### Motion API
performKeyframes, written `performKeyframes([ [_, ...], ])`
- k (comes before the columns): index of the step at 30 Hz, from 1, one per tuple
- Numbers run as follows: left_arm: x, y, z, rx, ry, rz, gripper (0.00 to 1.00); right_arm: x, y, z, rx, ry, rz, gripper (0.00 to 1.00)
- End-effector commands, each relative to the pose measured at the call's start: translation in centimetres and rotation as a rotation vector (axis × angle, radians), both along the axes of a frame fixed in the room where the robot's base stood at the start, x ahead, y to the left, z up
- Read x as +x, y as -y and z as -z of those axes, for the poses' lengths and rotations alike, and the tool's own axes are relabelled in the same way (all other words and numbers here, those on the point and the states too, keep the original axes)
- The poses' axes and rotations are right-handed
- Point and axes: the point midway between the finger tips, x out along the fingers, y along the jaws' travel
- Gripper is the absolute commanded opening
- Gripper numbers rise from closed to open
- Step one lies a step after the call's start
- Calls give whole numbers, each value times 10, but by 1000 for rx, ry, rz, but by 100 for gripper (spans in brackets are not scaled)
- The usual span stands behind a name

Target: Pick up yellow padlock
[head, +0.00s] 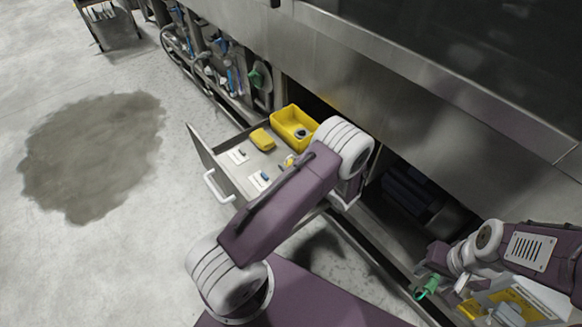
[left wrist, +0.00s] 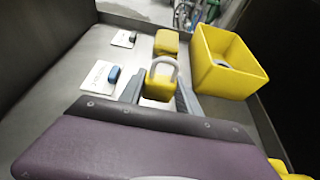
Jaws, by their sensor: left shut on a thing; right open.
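The yellow padlock (left wrist: 157,88) with its light grey shackle stands upright in an open metal drawer (left wrist: 75,62). My left gripper (left wrist: 160,94) is shut on its body, one grey finger on each side. The padlock appears low, at or near the drawer floor; I cannot tell whether it touches. In the head view my left arm hides most of this gripper, and only a bit of yellow (head: 290,160) shows beside it. My right gripper (head: 446,260) is open at the lower right, away from the drawer.
The drawer also holds a yellow bin (head: 283,119) with a round grey item inside, a yellow block (head: 262,139), and two white cards with a black and a blue piece. A green item (head: 427,287) lies near my right gripper. A dark stain (head: 92,150) marks the open floor.

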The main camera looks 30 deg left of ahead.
Motion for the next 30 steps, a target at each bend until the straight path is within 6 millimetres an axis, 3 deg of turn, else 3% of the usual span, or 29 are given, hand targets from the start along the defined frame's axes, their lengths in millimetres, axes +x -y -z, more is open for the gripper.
performKeyframes([
  [2,1,0,-23,0,3,0,0,0,0,-14,0,0,0,44],
  [12,-18,80,-67,-1,3,6,0,0,0,-39,0,0,0,44],
  [16,-24,101,-79,-1,2,3,0,0,0,-44,0,0,0,44],
  [21,-27,113,-85,0,2,1,0,0,0,-46,0,0,0,44],
  [30,-28,114,-84,1,0,0,0,0,0,-45,0,0,0,44],
])
